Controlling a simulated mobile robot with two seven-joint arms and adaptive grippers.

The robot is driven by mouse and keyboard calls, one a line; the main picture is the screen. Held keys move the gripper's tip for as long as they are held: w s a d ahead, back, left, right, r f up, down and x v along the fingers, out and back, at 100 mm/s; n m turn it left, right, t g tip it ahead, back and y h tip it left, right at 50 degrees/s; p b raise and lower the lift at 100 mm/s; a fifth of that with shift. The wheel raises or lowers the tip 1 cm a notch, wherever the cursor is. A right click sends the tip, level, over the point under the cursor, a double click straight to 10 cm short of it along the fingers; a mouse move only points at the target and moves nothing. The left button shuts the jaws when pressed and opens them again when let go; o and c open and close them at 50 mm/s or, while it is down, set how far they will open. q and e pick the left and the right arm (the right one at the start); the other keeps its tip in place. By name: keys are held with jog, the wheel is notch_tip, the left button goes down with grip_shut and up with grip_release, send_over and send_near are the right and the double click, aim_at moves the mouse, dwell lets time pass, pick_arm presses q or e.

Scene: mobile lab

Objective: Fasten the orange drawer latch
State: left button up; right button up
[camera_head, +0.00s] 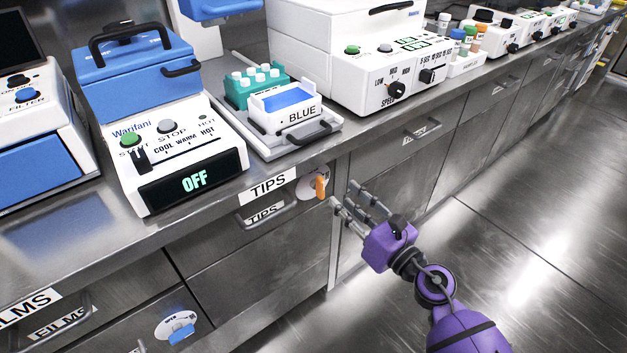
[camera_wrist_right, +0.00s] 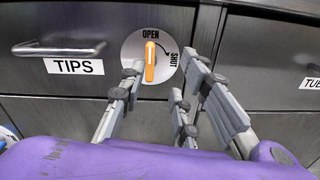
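The orange latch (camera_head: 320,186) sits on a round white dial at the front of the TIPS drawer (camera_head: 240,235). In the right wrist view the latch (camera_wrist_right: 150,62) stands upright, with its upper end under the word OPEN. A curved arrow leads from there to the word SHUT at the dial's right. My purple right gripper (camera_head: 352,196) is just right of the latch in the head view, its grey fingers spread and empty. In the right wrist view the fingers (camera_wrist_right: 163,72) reach up around the dial's lower right, apart from each other. My left gripper is not in view.
The TIPS drawer handle (camera_wrist_right: 58,48) is left of the dial. A heater reading OFF (camera_head: 195,180) and a tray with a BLUE box (camera_head: 290,108) stand on the bench above. A blue latch (camera_head: 181,333) is lower left. The floor at right is clear.

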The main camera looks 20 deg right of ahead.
aim_at(324, 190)
jog(key=w+a, duration=0.1)
jog(key=w, duration=0.1)
jog(key=w+a+n, duration=0.1)
jog(key=w, duration=0.1)
jog(key=w+a+n, duration=0.1)
jog(key=w, duration=0.1)
jog(key=shift+w+a+f+y, duration=0.2)
jog(key=shift+w+a+y, duration=0.1)
jog(key=shift+w+a, duration=0.05)
grip_shut()
